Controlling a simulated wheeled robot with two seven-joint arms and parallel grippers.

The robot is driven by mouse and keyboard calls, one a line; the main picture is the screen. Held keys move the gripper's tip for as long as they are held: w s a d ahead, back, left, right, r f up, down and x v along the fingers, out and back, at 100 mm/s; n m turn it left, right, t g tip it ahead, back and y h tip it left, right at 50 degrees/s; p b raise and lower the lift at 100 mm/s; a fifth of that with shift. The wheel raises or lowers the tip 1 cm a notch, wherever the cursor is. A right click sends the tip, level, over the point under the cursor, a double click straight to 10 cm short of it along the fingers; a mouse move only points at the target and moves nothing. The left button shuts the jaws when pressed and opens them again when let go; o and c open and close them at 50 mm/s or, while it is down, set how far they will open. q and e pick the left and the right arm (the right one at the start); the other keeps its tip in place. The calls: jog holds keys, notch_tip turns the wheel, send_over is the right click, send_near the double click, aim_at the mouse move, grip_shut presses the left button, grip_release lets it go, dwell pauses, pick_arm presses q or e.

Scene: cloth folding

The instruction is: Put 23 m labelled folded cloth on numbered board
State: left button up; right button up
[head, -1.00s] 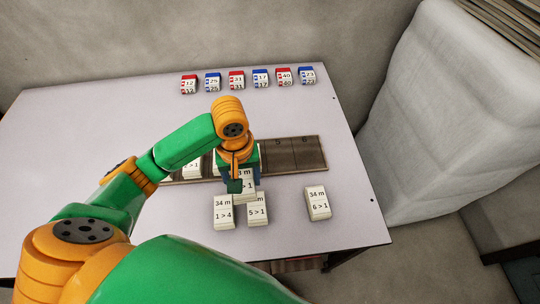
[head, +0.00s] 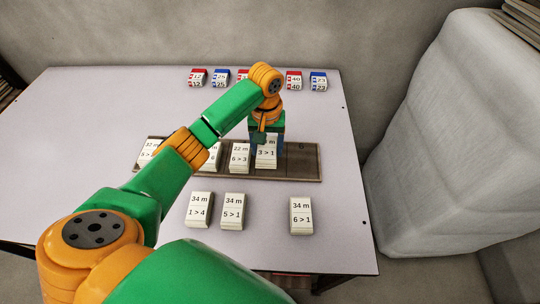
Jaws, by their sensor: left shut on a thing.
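My left gripper (head: 267,140) is shut on a white folded cloth (head: 266,153) labelled "3 > 1"; the upper line of its label is partly covered. This cloth is at the right part of the dark numbered board (head: 307,162), and I cannot tell whether it touches the board. To its left on the board stand a cloth marked "6 > 3" (head: 240,157), a cloth mostly behind my arm (head: 214,157), and one at the left end (head: 149,151). My right gripper is out of view.
Three cloths labelled 34 m lie in front of the board: "1 > 4" (head: 199,210), "5 > 1" (head: 233,211) and "6 > 1" (head: 301,216). Red and blue numbered blocks (head: 318,82) line the back edge. The board's right end is bare.

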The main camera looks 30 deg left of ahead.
aim_at(272, 143)
pick_arm(q)
jog(key=shift+w+d+f, duration=0.1)
jog(key=shift+w+f, duration=0.55)
jog(key=shift+f, duration=0.25)
jog(key=shift+w+f+b, duration=0.2)
jog(key=shift+f+b, duration=0.1)
jog(key=shift+f, duration=0.65)
jog(key=shift+w+f+b, duration=0.15)
jog(key=shift+f+b, duration=0.1)
jog(key=shift+f, duration=0.7)
jog(key=shift+f, duration=0.1)
jog(key=o, duration=1.4)
jog(key=shift+c, duration=0.2)
notch_tip(272, 143, up, 12)
jog(key=shift+r+p, duration=0.15)
jog(key=shift+p, duration=0.45)
